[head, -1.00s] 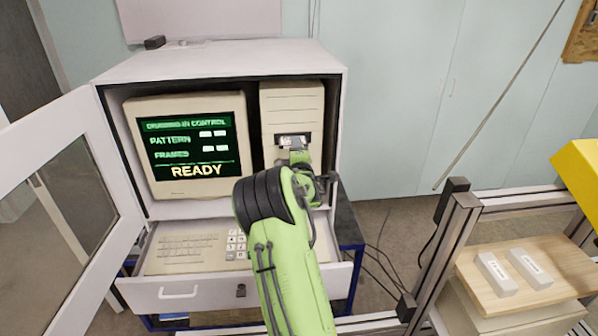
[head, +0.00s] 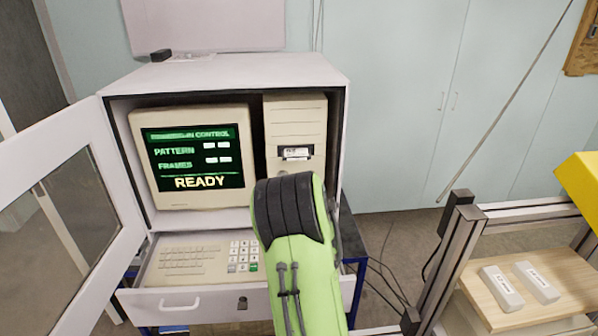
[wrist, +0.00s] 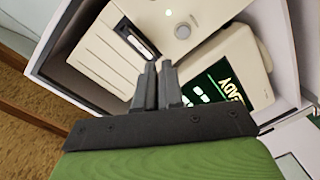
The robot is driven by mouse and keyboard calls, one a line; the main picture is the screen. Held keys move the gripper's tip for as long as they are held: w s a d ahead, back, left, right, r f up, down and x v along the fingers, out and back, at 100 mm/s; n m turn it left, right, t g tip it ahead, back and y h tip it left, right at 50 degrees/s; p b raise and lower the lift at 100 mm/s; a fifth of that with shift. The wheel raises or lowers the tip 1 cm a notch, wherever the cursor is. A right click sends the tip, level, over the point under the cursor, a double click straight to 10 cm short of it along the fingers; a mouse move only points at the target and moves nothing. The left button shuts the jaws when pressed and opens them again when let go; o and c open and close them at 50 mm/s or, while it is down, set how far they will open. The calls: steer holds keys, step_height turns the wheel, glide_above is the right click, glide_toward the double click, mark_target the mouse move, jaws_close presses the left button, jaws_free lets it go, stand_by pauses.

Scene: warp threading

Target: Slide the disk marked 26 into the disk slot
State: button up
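The disk slot (head: 283,159) is a dark opening in the beige drive tower right of the monitor. A disk (head: 297,152) with a white label sits in it, its label end sticking out. The disk also shows in the wrist view (wrist: 138,41); its number is too small to read. My gripper (wrist: 158,63) is empty, its two dark fingers a little apart with a narrow gap. The fingers are back from the slot and do not touch the disk. In the head view my green arm hides the gripper.
The monitor (head: 196,155) reads READY. A keyboard (head: 190,262) lies in the open drawer (head: 205,301) below. The cabinet door (head: 60,190) stands open at left. Two pale labelled blocks (head: 503,288) lie on a wooden board (head: 566,298) at right, behind a metal frame post (head: 445,265).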

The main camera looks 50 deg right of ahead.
steer(key=f+m, duration=0.1)
steer(key=m, duration=0.2)
steer(key=f+m, duration=0.1)
steer(key=m, duration=0.2)
steer(key=f+m+p, duration=0.1)
steer(key=f+m, duration=0.1)
steer(key=m, duration=0.1)
steer(key=shift+a+f+g+y, duration=0.1)
steer(key=shift+a+g+y, duration=0.2)
steer(key=shift+y, duration=0.1)
jaws_close()
steer(key=n+t+h+p, duration=0.15)
steer(key=n+p, duration=0.25)
steer(key=n, duration=2.9)
glide_toward(296, 159)
steer(key=shift+g, duration=0.25)
steer(key=p+x, duration=0.2)
steer(key=x, duration=0.5)
steer(key=shift+a, duration=0.1)
steer(key=shift+r+p, duration=0.2)
steer(key=shift+p, duration=0.1)
